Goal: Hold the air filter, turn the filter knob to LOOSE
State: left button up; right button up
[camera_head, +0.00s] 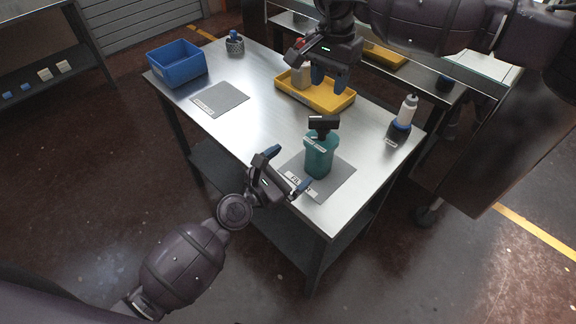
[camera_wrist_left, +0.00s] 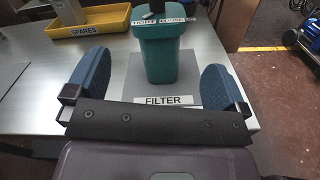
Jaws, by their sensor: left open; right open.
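The air filter (camera_head: 319,158) is a teal canister standing upright on a grey mat (camera_head: 340,182) labelled FILTER near the table's front right corner. Its black knob (camera_head: 323,123) is on top. In the left wrist view the canister (camera_wrist_left: 163,58) stands ahead, between and beyond my spread fingers, with a label strip at its top; the knob is mostly cut off there. My left gripper (camera_head: 287,171) is open and empty, just in front of the filter, not touching it. My right gripper (camera_head: 329,80) is open above the yellow tray, behind the filter.
The yellow tray (camera_head: 345,101), marked SPARES in the wrist view, holds items under my right gripper. A white bottle (camera_head: 407,110) stands at the right edge. The table middle is clear.

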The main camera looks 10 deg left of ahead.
aim_at(311, 149)
pick_arm(q)
jog(key=w+d+n, duration=0.1)
jog(key=w+d, duration=0.1)
jog(key=w, duration=0.1)
jog(key=w+d+n, duration=0.1)
jog(key=w+d, duration=0.1)
jog(key=w, duration=0.1)
jog(key=w+d+n, duration=0.1)
jog(key=w+d, duration=0.1)
jog(key=shift+w+d, duration=0.15)
jog(key=shift+w, duration=0.25)
dwell(0.4)
jog(key=c, duration=1.1)
jog(key=o, duration=0.6)
jog(key=shift+c, duration=0.2)
jog(key=c, duration=0.4)
